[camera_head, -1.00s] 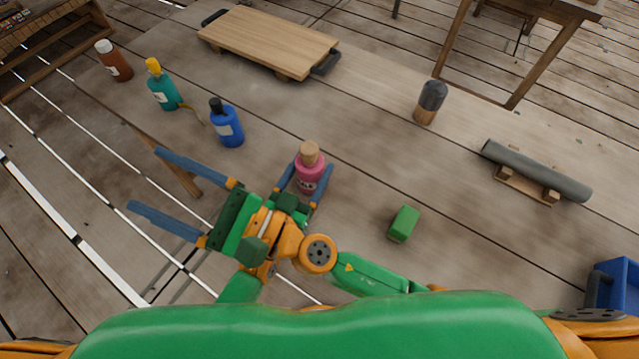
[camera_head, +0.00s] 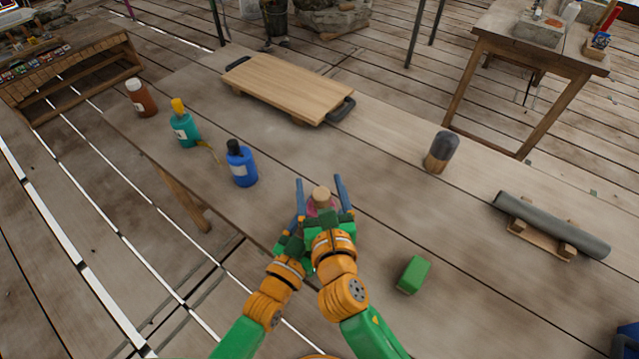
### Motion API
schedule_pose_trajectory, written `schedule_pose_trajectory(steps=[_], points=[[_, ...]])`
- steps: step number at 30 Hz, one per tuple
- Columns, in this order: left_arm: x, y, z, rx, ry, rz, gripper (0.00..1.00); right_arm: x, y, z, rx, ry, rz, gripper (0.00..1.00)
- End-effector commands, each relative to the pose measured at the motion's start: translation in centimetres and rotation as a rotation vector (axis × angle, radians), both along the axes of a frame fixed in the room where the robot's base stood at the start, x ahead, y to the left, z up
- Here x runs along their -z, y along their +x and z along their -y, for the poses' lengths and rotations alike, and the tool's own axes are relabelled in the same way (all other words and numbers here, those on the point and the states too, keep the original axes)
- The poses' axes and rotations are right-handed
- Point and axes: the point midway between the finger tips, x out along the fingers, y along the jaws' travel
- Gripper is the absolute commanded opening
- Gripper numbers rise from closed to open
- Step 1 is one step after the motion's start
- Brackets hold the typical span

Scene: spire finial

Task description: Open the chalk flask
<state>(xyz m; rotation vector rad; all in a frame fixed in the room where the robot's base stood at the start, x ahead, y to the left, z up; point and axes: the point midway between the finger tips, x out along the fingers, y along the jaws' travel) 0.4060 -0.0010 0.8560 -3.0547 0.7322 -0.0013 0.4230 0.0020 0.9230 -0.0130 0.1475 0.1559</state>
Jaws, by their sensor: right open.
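The pink flask (camera_head: 312,207) with a wooden cork stopper (camera_head: 321,193) stands on the table; I take it for the chalk flask, though its label does not show now. Its body is mostly hidden by my grippers. My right gripper (camera_head: 320,180) is open, with one blue finger on each side of the cork and a gap to both. My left gripper (camera_head: 290,243) is low beside the flask, to the left of and partly under the right one. Its fingertips are hidden, so its hold on the flask cannot be seen.
A blue bottle (camera_head: 241,165), a teal bottle (camera_head: 185,126) and a brown bottle (camera_head: 141,98) stand on the left. A wooden board (camera_head: 288,88) lies behind. A green block (camera_head: 413,275), a dark-topped cylinder (camera_head: 440,152) and a grey roll on a stand (camera_head: 550,225) are on the right.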

Motion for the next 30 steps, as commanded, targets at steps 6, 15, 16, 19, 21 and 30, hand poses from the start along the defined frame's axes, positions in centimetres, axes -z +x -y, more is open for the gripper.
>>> schedule_pose_trajectory(steps=[6, 15, 16, 19, 21, 30], points=[[0.11, -0.01, -0.03, 0.0, 0.001, -0.003, 0.0, 0.17, 1.2, -0.22, -0.001, 0.002, 0.0, 0.79], [0.11, -0.01, -0.02, 0.0, 0.001, -0.003, 0.0, 0.16, 1.16, -0.23, -0.002, 0.002, 0.0, 0.43], [0.11, -0.01, -0.02, 0.0, 0.001, -0.003, 0.0, 0.16, 1.16, -0.23, -0.002, 0.002, 0.0, 0.35], [0.11, -0.01, -0.03, 0.0, 0.001, -0.003, 0.0, 0.15, 1.15, -0.23, -0.002, 0.002, 0.0, 0.08], [0.11, -0.01, -0.03, 0.0, 0.001, -0.003, 0.0, 0.15, 1.15, -0.23, -0.002, 0.002, 0.0, 0.0], [0.1, 0.0, -0.04, 0.0, 0.001, -0.003, 0.0, 0.15, 1.15, -0.21, -0.002, 0.002, 0.001, 0.0]])
